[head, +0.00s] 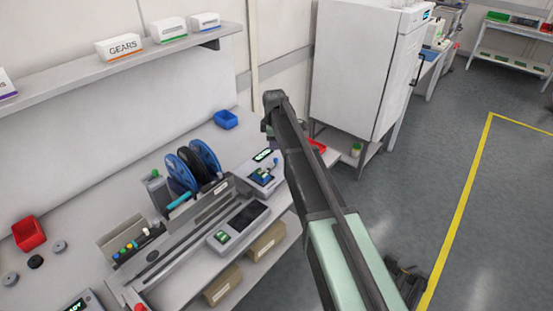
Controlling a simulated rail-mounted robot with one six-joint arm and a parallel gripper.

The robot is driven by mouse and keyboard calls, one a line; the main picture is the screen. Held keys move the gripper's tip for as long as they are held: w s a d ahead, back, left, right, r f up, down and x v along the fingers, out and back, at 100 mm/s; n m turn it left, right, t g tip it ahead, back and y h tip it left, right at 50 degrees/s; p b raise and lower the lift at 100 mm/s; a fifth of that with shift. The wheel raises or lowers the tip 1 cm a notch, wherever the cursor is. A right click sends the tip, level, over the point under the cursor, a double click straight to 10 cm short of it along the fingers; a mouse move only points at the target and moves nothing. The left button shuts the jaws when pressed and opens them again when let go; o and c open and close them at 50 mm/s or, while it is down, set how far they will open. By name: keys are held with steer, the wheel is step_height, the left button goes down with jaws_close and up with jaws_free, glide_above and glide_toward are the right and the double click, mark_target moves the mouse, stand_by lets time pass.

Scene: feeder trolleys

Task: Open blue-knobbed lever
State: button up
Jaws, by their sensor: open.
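A small blue knob (274,161) shows on a grey-white device (254,178) with a lit green display, at the far end of the bench. Its lever is too small to make out, and I cannot tell its position. Several coloured knobs or caps, one of them bluish, show in a row (126,249) nearer the front; I cannot tell whether they are levers. A dark jawed part, seemingly my gripper (404,283), is at the lower right beside my arm, partly hidden by it. It appears open and empty, over the floor and well away from the bench.
Blue and black reels (205,157) stand upright on the bench. A red bin (28,233) is at the left and a blue bin (226,119) at the back. A white cabinet (360,65) stands beyond my arm. The floor (497,220) at right is clear.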

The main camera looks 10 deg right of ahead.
mark_target(275, 159)
steer(key=f+b, duration=0.3)
steer(key=w+f+b, duration=0.1)
steer(key=f+b, duration=0.5)
steer(key=f, duration=0.1)
steer(key=shift+w+d, duration=0.15)
steer(key=shift+w, duration=0.05)
steer(key=shift+r, duration=0.1)
jaws_close()
